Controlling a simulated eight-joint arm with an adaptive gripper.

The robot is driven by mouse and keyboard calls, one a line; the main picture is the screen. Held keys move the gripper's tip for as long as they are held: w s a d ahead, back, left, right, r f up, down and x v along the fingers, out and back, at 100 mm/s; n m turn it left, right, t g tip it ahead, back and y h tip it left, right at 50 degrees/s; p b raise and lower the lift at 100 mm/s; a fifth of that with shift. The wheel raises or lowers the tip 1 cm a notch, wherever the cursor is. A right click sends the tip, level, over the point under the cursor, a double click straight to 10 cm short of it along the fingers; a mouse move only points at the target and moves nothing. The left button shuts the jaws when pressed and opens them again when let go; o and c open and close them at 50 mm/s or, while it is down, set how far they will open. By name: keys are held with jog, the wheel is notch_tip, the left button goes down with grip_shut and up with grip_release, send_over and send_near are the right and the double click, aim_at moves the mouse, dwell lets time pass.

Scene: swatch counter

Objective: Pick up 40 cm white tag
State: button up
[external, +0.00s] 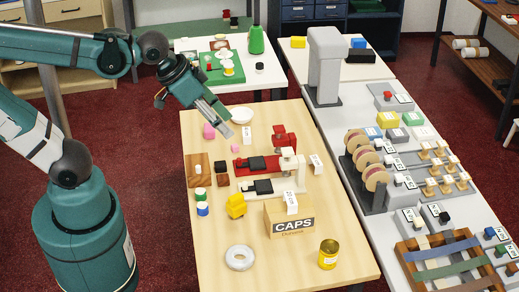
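Several small white tags with dark print show in the external view, too small to read, so I cannot tell which is the 40 cm one. One white tag (291,202) stands on the cardboard CAPS box (283,221). Another white tag (316,164) stands on the wooden table right of the red and white devices. A third white tag (247,133) stands near the white bowl. My gripper (192,107) is above the table's far left part, left of the bowl and apart from these tags. Its fingers look spread, with nothing visible between them.
The right counter is crowded with spools (366,162) and tagged items. The table's front left is clear.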

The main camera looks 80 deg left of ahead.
jog(key=w+a+f+n+g+b, duration=0.2)
jog(key=w+a+f+n, duration=0.25)
jog(key=w+a, duration=0.55)
jog(key=n+g+b, duration=0.4)
jog(key=n+b, duration=0.1)
jog(key=n, duration=0.6)
send_over(246, 131)
jog(key=f, duration=2.6)
jog(key=shift+w+d, duration=0.2)
jog(key=shift+s+a+f, duration=0.1)
jog(key=shift+a+f, duration=0.1)
jog(key=shift+f, duration=0.05)
jog(key=shift+f, duration=1.3)
